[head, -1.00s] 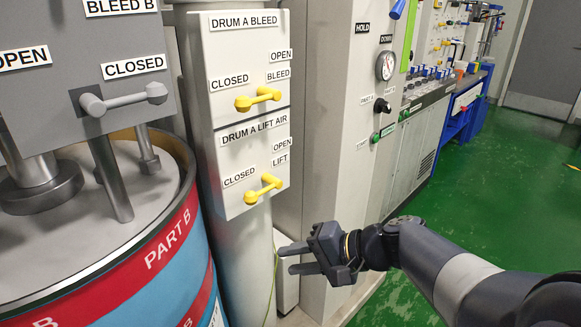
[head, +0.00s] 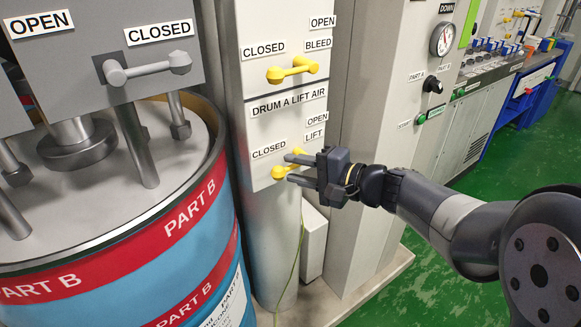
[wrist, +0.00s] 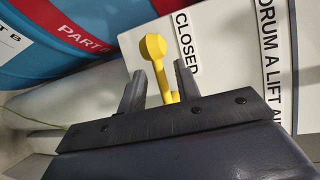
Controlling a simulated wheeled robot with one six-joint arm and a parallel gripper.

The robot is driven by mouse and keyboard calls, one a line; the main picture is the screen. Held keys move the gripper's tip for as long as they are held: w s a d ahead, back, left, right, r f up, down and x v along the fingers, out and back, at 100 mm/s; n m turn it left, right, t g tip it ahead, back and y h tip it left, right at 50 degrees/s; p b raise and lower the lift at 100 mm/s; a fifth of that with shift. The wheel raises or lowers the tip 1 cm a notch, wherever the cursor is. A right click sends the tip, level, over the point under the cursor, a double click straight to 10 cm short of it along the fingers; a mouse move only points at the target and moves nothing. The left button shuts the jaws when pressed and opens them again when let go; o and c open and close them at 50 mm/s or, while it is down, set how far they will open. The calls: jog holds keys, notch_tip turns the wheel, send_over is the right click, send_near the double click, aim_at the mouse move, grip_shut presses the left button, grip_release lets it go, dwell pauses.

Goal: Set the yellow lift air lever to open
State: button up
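The yellow lift air lever (head: 276,174) is on the panel under the DRUM A LIFT AIR label. Its lower-left end sits below the CLOSED label (head: 269,149), and part of it is hidden behind my fingers. My gripper (head: 289,168) is at the lever, coming from the right. In the wrist view, my gripper (wrist: 159,67) is open, with one finger on each side of the lever (wrist: 152,48) and gaps showing. I cannot tell whether either finger touches it. The OPEN label (head: 317,119) is at the panel's upper right.
The yellow bleed lever (head: 292,70) sits on the same panel, just above. A grey lever (head: 148,69) and a blue and red drum (head: 150,235) stand to the left. A cabinet with a gauge (head: 441,39) is at the right. Green floor (head: 480,165) is open beyond.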

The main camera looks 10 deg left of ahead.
jog(key=shift+x, duration=1.05)
grip_shut()
